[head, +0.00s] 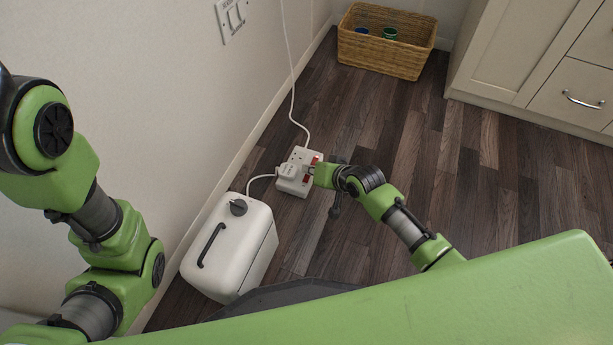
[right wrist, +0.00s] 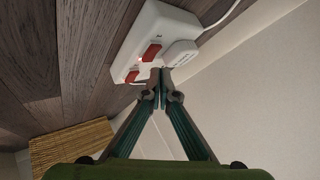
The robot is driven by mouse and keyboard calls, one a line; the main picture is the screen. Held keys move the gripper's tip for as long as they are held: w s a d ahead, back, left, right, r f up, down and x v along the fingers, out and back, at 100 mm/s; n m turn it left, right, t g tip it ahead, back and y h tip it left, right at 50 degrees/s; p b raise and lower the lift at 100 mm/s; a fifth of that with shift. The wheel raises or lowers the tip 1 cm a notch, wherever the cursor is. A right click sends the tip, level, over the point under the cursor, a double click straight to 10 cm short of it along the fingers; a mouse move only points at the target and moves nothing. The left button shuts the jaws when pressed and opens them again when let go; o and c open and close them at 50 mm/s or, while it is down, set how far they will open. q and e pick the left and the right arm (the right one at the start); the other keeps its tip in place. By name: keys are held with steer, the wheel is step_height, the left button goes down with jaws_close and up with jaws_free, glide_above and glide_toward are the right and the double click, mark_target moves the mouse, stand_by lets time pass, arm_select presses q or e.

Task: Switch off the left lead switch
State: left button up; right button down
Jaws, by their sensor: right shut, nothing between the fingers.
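The white extension lead (head: 297,158) lies on the floor near the wall, with two red rocker switches. It also shows in the right wrist view (right wrist: 137,35), with one red switch (right wrist: 151,52) near its middle and another red switch (right wrist: 132,76) near its end. A white plug (right wrist: 181,53) sits in a socket beside the switches. My right gripper (right wrist: 161,92) is shut and empty, its fingertips close to the lead by the switches; contact cannot be told. Which way the rockers are pressed is too small to tell. My left arm shows at left; its gripper is out of view.
A white box-shaped appliance (head: 228,242) with a dark handle stands near the lead, its cable running to the plug. A wicker basket (head: 385,52) stands at the back. Cabinets (head: 521,45) stand at right; wooden floor between is clear.

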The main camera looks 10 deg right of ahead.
steer(key=shift+f, duration=0.1)
stand_by(0.3)
steer(key=shift+f, duration=0.25)
